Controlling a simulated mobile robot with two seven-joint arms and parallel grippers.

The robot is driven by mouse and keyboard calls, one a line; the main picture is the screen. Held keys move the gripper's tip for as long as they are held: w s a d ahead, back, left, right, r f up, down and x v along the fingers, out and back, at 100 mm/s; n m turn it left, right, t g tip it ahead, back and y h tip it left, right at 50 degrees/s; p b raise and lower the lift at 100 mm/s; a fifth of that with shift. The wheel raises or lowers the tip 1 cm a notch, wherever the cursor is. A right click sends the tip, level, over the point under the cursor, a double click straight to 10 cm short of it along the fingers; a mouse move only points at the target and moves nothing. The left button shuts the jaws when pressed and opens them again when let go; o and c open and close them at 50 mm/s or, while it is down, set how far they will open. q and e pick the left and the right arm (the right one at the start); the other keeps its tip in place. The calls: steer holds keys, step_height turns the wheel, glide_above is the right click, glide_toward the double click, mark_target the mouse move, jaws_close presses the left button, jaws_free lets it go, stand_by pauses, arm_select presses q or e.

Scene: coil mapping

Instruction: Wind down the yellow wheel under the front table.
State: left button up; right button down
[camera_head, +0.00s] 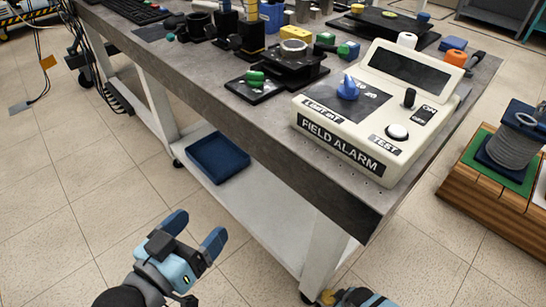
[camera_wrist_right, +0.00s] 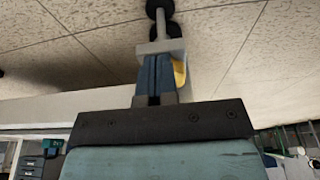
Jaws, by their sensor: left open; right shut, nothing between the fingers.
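The front table (camera_head: 262,120) has a grey top and white legs on casters. A small piece of the yellow wheel (camera_head: 327,297) shows at the bottom of the front leg. It also shows in the right wrist view (camera_wrist_right: 180,73), mostly hidden behind my fingers. My right gripper (camera_wrist_right: 154,75) is shut and empty, with its fingertips close beside the wheel; I cannot tell whether they touch. In the head view only part of this gripper shows at the bottom edge. My left gripper (camera_head: 195,228) is open and empty above the floor, left of the table.
A field alarm box (camera_head: 375,110) stands on the near table corner. A blue tray (camera_head: 217,158) lies on the lower shelf (camera_head: 245,195). A wooden crate (camera_head: 490,200) with a wire coil (camera_head: 512,150) stands at right.

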steer(key=shift+w+d+f, duration=0.25)
steer(key=shift+w+d, duration=0.05)
steer(key=shift+w, duration=0.15)
steer(key=shift+s+d+p, duration=0.3)
steer(key=shift+p, duration=0.05)
steer(key=r+p, duration=0.6)
steer(key=shift+s+a, duration=0.2)
steer(key=shift+s, duration=0.1)
